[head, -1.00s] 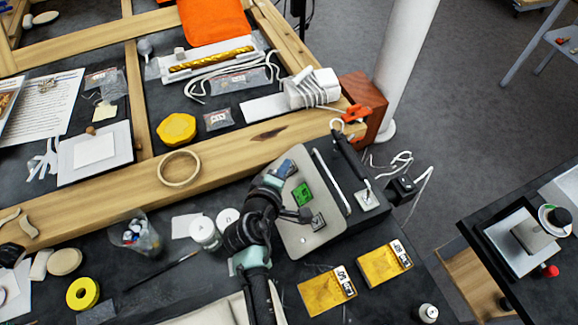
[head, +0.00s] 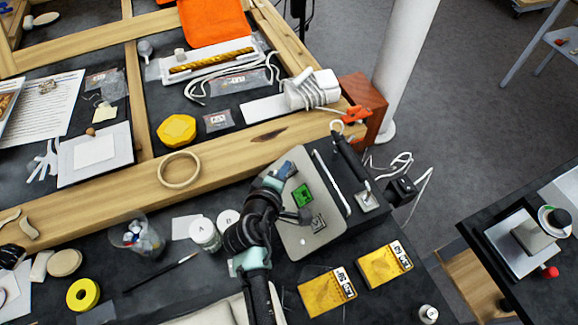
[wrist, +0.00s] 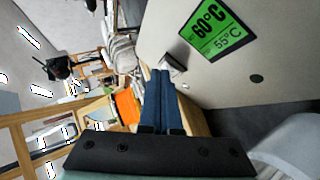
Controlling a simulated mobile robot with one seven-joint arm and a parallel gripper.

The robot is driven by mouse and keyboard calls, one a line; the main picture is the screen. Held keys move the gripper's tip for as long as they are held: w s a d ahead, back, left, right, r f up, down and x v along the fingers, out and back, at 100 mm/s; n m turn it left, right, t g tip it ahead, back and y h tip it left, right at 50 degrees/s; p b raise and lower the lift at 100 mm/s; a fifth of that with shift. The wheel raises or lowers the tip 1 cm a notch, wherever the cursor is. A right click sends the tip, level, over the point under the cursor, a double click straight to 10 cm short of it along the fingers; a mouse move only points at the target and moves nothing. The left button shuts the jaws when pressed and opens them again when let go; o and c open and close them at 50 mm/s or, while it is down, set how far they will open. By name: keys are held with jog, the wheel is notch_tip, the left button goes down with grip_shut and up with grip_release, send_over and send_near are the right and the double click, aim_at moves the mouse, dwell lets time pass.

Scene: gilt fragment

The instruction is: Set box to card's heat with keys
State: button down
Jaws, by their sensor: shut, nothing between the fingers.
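The box (head: 322,243) is a grey panel on a dark housing at the table's edge. Its green display (head: 302,195) shows large in the wrist view (wrist: 217,33), reading 60°C in big figures and 55°C below. One square key (head: 318,222) lies below the display in the head view. In the wrist view a small grey key (wrist: 174,63) is partly hidden by my fingertips. My gripper (head: 284,170) is shut and empty over the box's upper left part. Its blue fingers (wrist: 163,73) are together at that key; I cannot tell whether they touch it. No card is surely identifiable.
Two yellow packs (head: 327,290) (head: 385,265) with white labels, too small to read surely, lie in front of the box. White jars (head: 205,234) stand left of my arm. A black-handled tool (head: 350,160) lies behind the box. A wooden beam (head: 120,205) runs behind.

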jog(key=shift+s+a+r, duration=0.15)
jog(key=shift+a+r, duration=0.15)
jog(key=shift+r, duration=0.15)
jog(key=a+r+p, duration=0.1)
jog(key=r+p, duration=0.1)
jog(key=a+r+p, duration=0.1)
jog(key=r, duration=0.1)
jog(key=shift+s+a+r+p, duration=0.1)
jog(key=shift+s+a+p, duration=0.2)
jog(key=shift+s+p, duration=0.1)
dwell(0.4)
